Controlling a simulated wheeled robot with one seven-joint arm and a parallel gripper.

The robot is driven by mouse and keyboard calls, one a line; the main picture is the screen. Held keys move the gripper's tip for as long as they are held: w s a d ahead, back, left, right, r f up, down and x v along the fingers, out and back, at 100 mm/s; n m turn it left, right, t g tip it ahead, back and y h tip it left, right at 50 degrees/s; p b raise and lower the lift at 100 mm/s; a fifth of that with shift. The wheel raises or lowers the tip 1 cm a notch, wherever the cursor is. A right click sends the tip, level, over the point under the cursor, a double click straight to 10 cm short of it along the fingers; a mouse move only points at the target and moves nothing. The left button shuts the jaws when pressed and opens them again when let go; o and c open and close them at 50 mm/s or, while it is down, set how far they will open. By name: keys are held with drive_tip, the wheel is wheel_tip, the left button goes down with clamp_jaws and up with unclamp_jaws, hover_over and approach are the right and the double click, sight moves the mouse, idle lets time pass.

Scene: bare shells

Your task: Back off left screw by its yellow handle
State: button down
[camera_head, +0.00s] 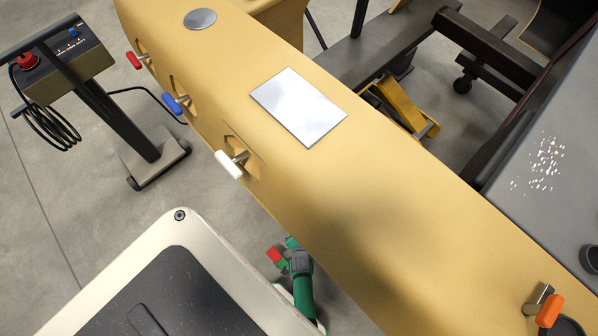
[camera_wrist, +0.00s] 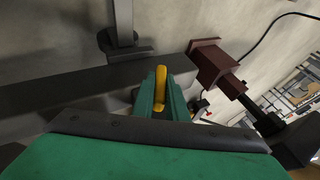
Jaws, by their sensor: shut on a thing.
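The yellow handle (camera_wrist: 160,84) shows in the wrist view as a short upright bar. My gripper (camera_wrist: 161,98) has its green fingers on either side of the handle and is shut on it. The screw behind the handle is hidden by the fingers. In the head view, part of my green arm (camera_head: 302,285) shows beside the lower edge of the big yellow shell (camera_head: 330,190). The yellow handle cannot be made out in the head view.
White (camera_head: 229,165), blue (camera_head: 176,103), red (camera_head: 134,61) and orange (camera_head: 549,311) handles stick out of the shell. A control stand (camera_head: 120,115) with a cable is at the left. In the wrist view, a dark beam (camera_wrist: 70,92) runs behind my fingers and a brown block (camera_wrist: 212,62) is right.

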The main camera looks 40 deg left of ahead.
drive_tip(key=shift+w+h, duration=0.1)
drive_tip(key=shift+h, duration=0.2)
drive_tip(key=shift+a+r+n+h, duration=0.15)
drive_tip(key=shift+n+h, duration=0.35)
drive_tip(key=shift+h, duration=1.5)
drive_tip(key=shift+g+h, duration=0.3)
drive_tip(key=shift+h, duration=0.4)
drive_tip(key=c, duration=1.8)
unclamp_jaws()
drive_tip(key=shift+o, duration=0.2)
